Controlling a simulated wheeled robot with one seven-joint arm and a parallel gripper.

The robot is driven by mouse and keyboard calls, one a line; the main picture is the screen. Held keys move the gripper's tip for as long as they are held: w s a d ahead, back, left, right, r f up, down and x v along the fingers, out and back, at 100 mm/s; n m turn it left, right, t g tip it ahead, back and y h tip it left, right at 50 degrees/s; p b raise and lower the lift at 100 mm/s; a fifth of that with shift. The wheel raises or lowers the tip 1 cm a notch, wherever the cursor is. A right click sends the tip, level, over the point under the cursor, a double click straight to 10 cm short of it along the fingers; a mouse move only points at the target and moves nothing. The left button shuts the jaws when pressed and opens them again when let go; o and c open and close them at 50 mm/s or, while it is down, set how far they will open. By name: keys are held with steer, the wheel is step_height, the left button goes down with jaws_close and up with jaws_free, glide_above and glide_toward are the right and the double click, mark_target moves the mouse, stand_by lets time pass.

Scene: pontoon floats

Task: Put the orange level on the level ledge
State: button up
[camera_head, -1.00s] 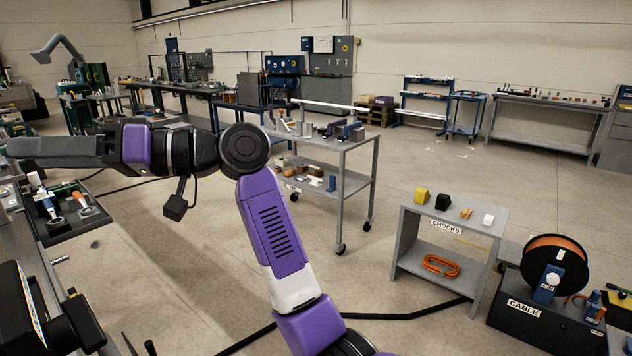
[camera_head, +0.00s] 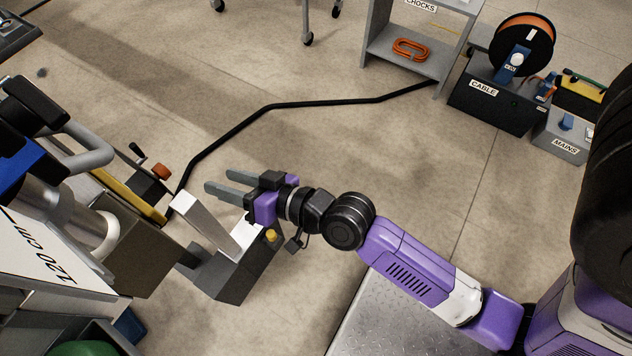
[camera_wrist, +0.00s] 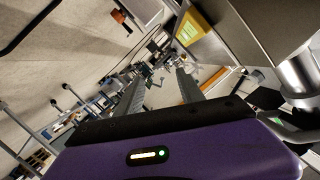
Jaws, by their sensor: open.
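My gripper (camera_head: 219,181) is open and empty, its two grey fingers pointing left above the floor. In the wrist view my gripper (camera_wrist: 160,77) also shows nothing between its fingers. I cannot make out an orange level or a labelled level ledge in either view. A small orange piece (camera_head: 161,171) shows left of the fingertips, by the bench's edge; I cannot tell what it is. A yellow strip (camera_head: 128,193) runs along that edge. In the wrist view a yellow piece (camera_wrist: 192,28) lies beyond the fingers.
A white panel marked 120 cm (camera_head: 55,265) and grey pipework (camera_head: 85,160) crowd the left. A grey block-like fixture (camera_head: 235,270) stands just below my gripper. A black cable (camera_head: 270,108) crosses the floor. The cable reel box (camera_head: 500,98) is at upper right. The middle floor is clear.

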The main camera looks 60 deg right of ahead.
steer(key=s+r+n+h, duration=0.1)
steer(key=s+r+n, duration=0.1)
steer(key=s, duration=1.1)
steer(key=s+d+r+n+h, duration=0.1)
steer(key=s+r+n, duration=0.2)
steer(key=s, duration=0.9)
steer(key=shift+s+d+g, duration=0.15)
steer(key=shift+s+g, duration=0.15)
steer(key=shift+s, duration=0.1)
